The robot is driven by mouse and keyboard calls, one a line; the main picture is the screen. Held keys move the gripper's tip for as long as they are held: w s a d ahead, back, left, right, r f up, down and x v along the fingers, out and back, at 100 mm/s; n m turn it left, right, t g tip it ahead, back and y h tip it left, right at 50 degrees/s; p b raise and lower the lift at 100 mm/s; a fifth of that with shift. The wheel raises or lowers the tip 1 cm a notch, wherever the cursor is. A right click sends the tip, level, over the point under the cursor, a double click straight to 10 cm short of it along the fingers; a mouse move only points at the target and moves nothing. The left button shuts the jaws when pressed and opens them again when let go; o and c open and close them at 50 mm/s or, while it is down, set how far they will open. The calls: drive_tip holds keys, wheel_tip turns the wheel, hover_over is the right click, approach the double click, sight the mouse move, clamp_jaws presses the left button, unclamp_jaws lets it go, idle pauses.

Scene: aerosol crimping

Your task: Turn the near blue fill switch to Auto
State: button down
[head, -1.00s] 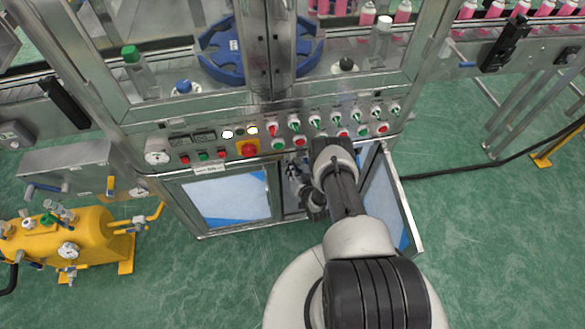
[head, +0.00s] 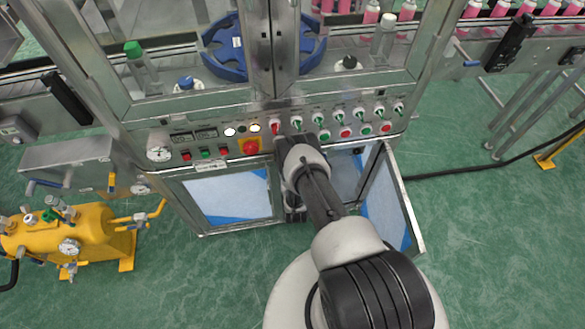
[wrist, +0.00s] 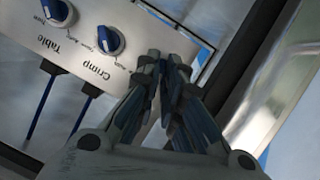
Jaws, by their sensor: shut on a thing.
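In the wrist view my gripper (wrist: 168,62) has its fingers drawn together, tips against a pale panel (wrist: 100,13). The panel carries a blue switch marked Crimp (wrist: 110,40) and another marked Table (wrist: 57,12); their labels read upside down. The spot at my fingertips lies in line with these two switches, and the fingers are shut on a switch there, apparently the fill switch. Its knob and label are hidden, so its setting cannot be read. In the head view my arm hides the gripper in front of the machine's lower cabinet (head: 228,196).
An open cabinet door (head: 392,205) stands just right of my arm. Above is the control panel with lamps, a red emergency button (head: 250,147) and several selectors. A yellow tank (head: 85,235) stands at left.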

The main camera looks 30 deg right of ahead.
drive_tip(key=shift+n, duration=0.3)
idle(0.4)
drive_tip(key=c, duration=1.7)
unclamp_jaws()
drive_tip(key=shift+a, duration=0.1)
drive_tip(key=shift+v, duration=4)
drive_tip(key=shift+s, duration=0.1)
